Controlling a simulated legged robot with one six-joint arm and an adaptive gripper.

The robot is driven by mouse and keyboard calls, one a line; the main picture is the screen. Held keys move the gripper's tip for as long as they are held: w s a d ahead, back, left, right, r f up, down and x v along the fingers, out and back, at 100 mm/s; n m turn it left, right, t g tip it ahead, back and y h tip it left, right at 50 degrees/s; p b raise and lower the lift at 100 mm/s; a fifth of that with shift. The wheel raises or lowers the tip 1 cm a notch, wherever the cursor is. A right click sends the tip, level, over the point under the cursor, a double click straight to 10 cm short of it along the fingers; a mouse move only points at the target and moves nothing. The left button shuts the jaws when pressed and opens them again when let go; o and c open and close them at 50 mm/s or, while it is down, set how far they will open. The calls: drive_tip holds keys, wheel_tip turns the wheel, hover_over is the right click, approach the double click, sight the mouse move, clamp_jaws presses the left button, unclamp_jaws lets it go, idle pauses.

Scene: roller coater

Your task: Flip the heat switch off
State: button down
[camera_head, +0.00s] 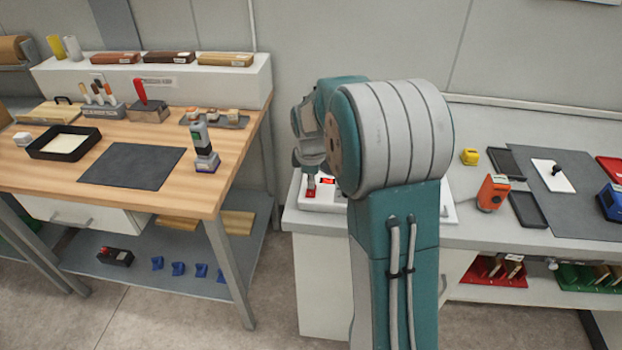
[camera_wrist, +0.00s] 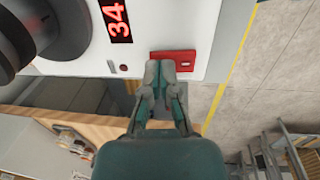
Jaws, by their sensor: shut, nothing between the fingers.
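The heat switch (camera_wrist: 186,58) is a red rocker with a small pale mark, on the white face of the roller coater (camera_wrist: 185,20) in the wrist view. A red "34" display (camera_wrist: 116,20) and a small dark red indicator (camera_wrist: 124,68) are beside it. My gripper (camera_wrist: 160,68) is shut and empty, its fingertips over the switch's near edge. I cannot tell whether they touch it. In the head view, my gripper (camera_head: 311,176) points down just above the red switch (camera_head: 311,191). My arm hides much of the coater. The switch's position is unclear.
The coater stands on a grey-white bench (camera_head: 470,228). A yellow item (camera_head: 469,157), an orange device (camera_head: 492,192) and dark trays are on its right. A wooden workbench (camera_head: 220,178) stands left, across a gap. A dark round part (camera_wrist: 50,30) is near my gripper.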

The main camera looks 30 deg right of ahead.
drive_tip(key=shift+f, duration=0.2)
drive_tip(key=shift+s+a+r, duration=0.2)
drive_tip(key=shift+s+a, duration=0.25)
drive_tip(key=shift+s, duration=0.2)
drive_tip(key=r, duration=0.1)
drive_tip(key=a+r, duration=0.1)
drive_tip(key=r, duration=0.1)
wheel_tip(320, 180, up, 5)
drive_tip(key=d, duration=0.2)
wheel_tip(320, 180, up, 6)
hover_over(307, 191)
drive_tip(key=shift+s+d+f, duration=0.1)
drive_tip(key=shift+s, duration=0.3)
idle(0.3)
drive_tip(key=f, duration=0.4)
drive_tip(key=w+d+f, duration=0.1)
drive_tip(key=f, duration=0.8)
drive_tip(key=shift+w+d+f, duration=0.15)
drive_tip(key=shift+d+f, duration=0.05)
drive_tip(key=shift+f, duration=0.2)
